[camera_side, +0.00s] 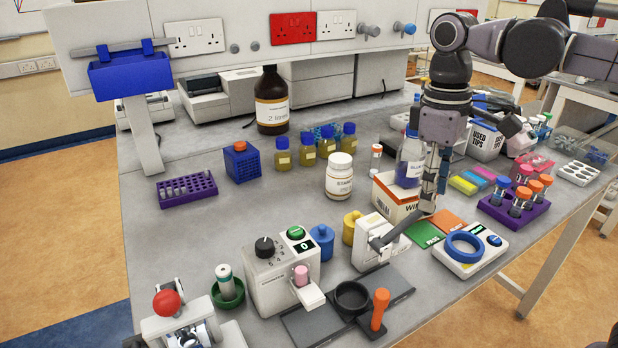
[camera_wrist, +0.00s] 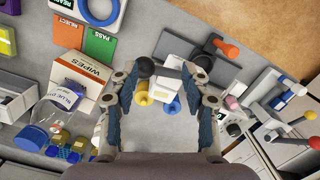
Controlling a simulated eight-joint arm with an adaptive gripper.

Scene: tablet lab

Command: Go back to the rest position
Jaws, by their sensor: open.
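My gripper (camera_side: 432,200) points down over the bench in the side view, in front of the wipes box (camera_side: 396,200). In the wrist view my gripper (camera_wrist: 162,82) is open, its two fingers spread wide. Nothing is held between them. Below the gap I see a white device with a dark lever (camera_wrist: 175,77) and a yellow and a blue cylinder. In the side view this white device (camera_side: 370,256) stands just left of and below the fingertips. My arm comes in from the upper right.
A blue-capped bottle (camera_side: 410,160) stands close behind my gripper. Green and orange cards (camera_side: 424,235), a device with a blue ring (camera_side: 466,248) and a purple tube rack (camera_side: 514,212) lie to the right. A white jar (camera_side: 339,177) stands left. Bare bench shows at left centre.

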